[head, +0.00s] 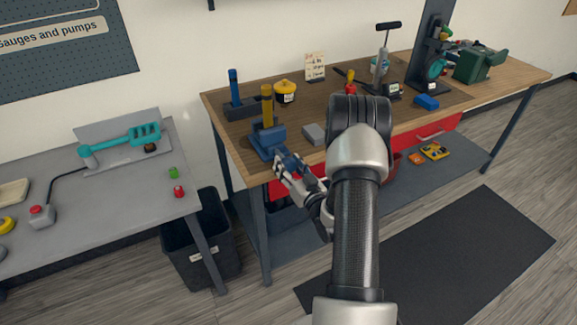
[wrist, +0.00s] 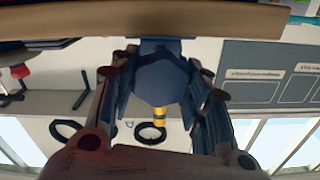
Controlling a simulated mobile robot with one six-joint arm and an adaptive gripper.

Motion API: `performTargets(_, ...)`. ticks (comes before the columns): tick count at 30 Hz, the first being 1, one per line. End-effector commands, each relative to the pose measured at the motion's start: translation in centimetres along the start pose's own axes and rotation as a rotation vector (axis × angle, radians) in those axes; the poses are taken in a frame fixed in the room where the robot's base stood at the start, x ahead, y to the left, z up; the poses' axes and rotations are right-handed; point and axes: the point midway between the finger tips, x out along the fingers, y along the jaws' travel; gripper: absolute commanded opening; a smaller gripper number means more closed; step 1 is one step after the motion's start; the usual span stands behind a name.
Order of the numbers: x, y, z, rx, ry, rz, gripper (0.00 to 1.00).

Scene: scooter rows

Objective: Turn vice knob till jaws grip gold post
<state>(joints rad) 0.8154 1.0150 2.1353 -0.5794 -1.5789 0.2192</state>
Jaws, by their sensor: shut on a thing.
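The blue vice (head: 265,143) sits at the front left edge of the wooden bench. The gold post (head: 267,104) stands upright at the vice, and a piece of it shows beyond the knob in the wrist view (wrist: 159,114). I cannot tell whether the jaws touch the post. My gripper (head: 284,165) is at the front of the vice. In the wrist view its fingers are on both sides of the dark blue, many-sided knob (wrist: 160,80), shut on it. In the head view my fingers mostly hide the knob.
A blue post on a dark base (head: 236,92), a yellow pot (head: 285,91) and a grey block (head: 314,134) are near the vice. My arm covers part of the bench front. A grey table (head: 110,200) stands at left, with a dark bin (head: 200,240) between.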

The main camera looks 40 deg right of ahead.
Motion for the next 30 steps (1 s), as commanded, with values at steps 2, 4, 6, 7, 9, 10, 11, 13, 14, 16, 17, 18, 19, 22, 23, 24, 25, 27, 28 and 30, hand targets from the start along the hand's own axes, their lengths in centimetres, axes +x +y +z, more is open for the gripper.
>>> performTargets(2,-0.04,0.02,0.12,0.016,-0.003,0.001,0.19)
performTargets(4,-0.04,0.02,0.13,0.024,-0.003,0.001,0.19)
performTargets(6,-0.05,0.02,0.13,0.029,-0.003,0.001,0.19)
performTargets(7,-0.05,0.02,0.13,0.03,-0.003,0.001,0.19)
performTargets(9,-0.05,0.01,0.14,0.031,-0.003,0.001,0.19)
performTargets(10,-0.05,0.01,0.14,0.031,-0.003,0.001,0.19)
performTargets(11,-0.05,0.01,0.14,0.031,-0.003,0.001,0.19)
performTargets(13,-0.05,0.01,0.15,0.03,-0.004,0.001,0.19)
performTargets(14,-0.05,0.01,0.15,0.03,-0.004,0.001,0.19)
performTargets(16,-0.05,0.01,0.16,0.03,-0.004,0.001,0.19)
performTargets(17,-0.05,0.01,0.16,0.03,-0.004,0.001,0.45)
performTargets(18,-0.05,0.01,0.15,0.03,-0.004,0.001,0.48)
performTargets(19,-0.05,0.01,0.14,0.03,-0.003,0.001,0.5)
performTargets(22,-0.03,0.01,0.11,0.029,-0.003,0.0,0.56)
performTargets(23,-0.03,0.01,0.09,0.029,-0.002,0.0,0.58)
performTargets(24,-0.03,0.01,0.08,0.029,-0.002,0.0,0.61)
performTargets(25,-0.02,0.01,0.08,0.029,-0.002,0.0,0.63)
performTargets(27,-0.02,0.01,0.06,0.028,-0.001,0.0,0.64)
performTargets(28,-0.02,0.01,0.06,0.028,-0.001,0.0,0.64)
performTargets(30,-0.01,0.01,0.05,0.028,-0.001,0.0,0.64)
